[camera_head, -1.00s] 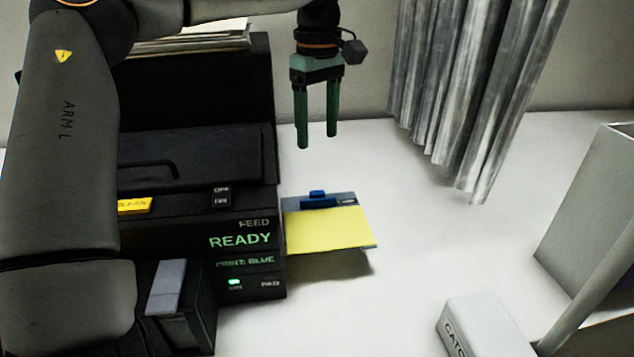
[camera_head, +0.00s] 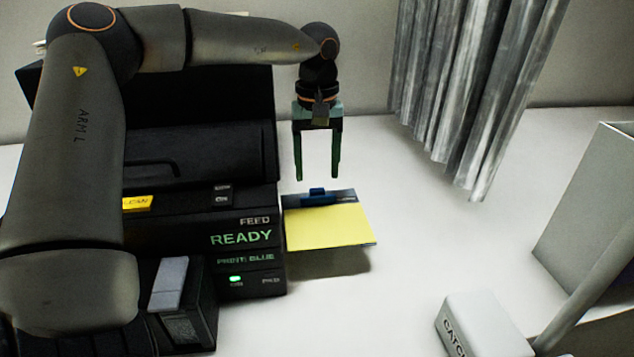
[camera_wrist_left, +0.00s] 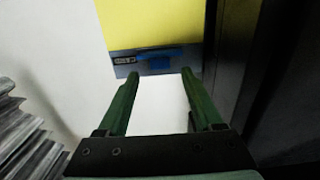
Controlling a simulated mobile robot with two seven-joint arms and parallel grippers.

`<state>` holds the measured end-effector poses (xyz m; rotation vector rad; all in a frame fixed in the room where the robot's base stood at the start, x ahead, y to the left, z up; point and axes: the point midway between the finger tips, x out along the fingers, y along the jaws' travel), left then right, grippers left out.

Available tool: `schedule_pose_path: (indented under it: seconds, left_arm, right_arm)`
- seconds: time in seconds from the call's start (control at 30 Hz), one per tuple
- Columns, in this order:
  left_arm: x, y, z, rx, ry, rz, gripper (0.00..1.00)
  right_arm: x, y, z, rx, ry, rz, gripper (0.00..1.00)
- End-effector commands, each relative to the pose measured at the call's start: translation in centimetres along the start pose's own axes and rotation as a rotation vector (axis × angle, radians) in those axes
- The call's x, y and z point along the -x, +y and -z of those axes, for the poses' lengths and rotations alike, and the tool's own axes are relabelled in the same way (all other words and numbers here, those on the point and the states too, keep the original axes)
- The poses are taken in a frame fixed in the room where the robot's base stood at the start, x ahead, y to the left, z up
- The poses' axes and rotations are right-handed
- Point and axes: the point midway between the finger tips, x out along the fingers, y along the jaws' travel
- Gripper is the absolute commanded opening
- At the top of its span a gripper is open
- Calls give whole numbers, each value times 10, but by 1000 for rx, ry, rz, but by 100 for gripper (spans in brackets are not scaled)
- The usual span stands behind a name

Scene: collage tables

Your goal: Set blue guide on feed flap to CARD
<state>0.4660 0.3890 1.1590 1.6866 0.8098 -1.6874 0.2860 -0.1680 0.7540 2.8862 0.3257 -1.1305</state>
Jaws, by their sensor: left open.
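The feed flap (camera_head: 345,198) sticks out from the right side of the black machine (camera_head: 200,215), with a yellow sheet (camera_head: 328,227) lying on it. The blue guide (camera_head: 317,194) sits near the flap's back edge. In the left wrist view the guide (camera_wrist_left: 156,66) lies just beyond the fingertips, beside a small light marking on the flap; its lettering is too small to read. My left gripper (camera_head: 317,178) is open and empty, pointing down above and slightly behind the guide, apart from it. It also shows in the left wrist view (camera_wrist_left: 160,75). My right gripper is not in view.
The machine's display reads READY. Grey hanging strips (camera_head: 450,90) stand at the back right. A grey bin (camera_head: 595,210) and a light block marked CATC (camera_head: 482,325) are at the right. The white table is clear between them and the flap.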

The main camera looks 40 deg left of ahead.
Motion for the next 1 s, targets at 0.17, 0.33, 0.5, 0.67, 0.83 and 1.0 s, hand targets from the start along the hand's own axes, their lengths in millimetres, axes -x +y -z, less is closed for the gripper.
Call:
schedule_pose_path:
  seconds: [0.17,0.33,0.5,0.67,0.83,1.0]
  left_arm:
    - [-28,-1,0,0,-2,3,68]
    - [-40,0,0,1,0,2,68]
    - [-42,0,0,2,1,0,68]
    - [-42,0,0,2,1,0,64]
    - [-42,0,0,1,0,0,45]
    - [-42,0,0,1,1,0,26]
  right_arm:
    - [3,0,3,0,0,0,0]
    - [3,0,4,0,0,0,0]
    - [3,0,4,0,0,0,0]
    - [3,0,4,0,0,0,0]
    - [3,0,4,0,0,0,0]
    - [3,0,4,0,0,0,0]
